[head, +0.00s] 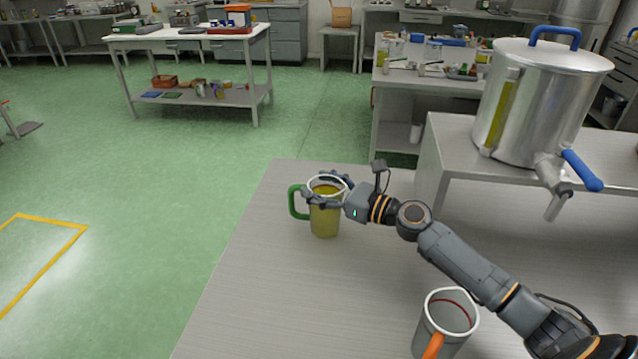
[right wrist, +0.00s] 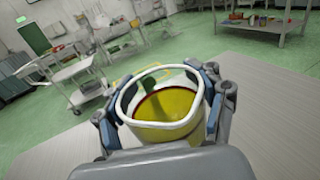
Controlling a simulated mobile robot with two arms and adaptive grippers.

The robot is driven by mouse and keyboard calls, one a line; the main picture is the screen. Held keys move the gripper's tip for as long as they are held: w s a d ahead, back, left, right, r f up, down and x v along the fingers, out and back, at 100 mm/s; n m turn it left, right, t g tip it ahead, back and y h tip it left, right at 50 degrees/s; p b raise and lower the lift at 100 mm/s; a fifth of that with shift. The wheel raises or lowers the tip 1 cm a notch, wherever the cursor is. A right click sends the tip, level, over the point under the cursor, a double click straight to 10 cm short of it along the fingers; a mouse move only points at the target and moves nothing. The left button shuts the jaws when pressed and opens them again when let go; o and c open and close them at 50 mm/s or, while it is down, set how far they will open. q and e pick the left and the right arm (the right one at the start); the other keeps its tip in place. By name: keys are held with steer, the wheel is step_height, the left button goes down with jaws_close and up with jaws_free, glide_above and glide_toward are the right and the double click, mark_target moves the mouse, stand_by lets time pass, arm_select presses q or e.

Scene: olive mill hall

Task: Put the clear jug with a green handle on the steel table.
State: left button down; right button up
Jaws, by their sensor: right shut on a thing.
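The clear jug (head: 325,218) has a green handle and holds yellow-green liquid. It is upright at the far left part of the grey steel table (head: 262,290). My right gripper (head: 328,190) is shut on the jug, with its fingers around the upper body below the white rim. In the right wrist view the jug (right wrist: 163,130) sits between the two fingers, with the liquid visible inside. The jug's base looks to be at the tabletop, but I cannot tell if it touches. My left gripper is not in view.
A grey jug (head: 443,322) with an orange handle stands at the table's front, near my right arm. A large steel tank (head: 540,100) with a blue-handled tap stands on a raised stand to the right. The table's left part is clear.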

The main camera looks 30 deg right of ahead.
mark_target(341, 194)
steer(key=o, duration=1.9)
steer(key=shift+f, duration=0.15)
steer(key=b+v, duration=0.2)
steer(key=v, duration=0.9)
steer(key=shift+s+d, duration=0.3)
steer(key=shift+s, duration=0.15)
steer(key=shift+r, duration=0.2)
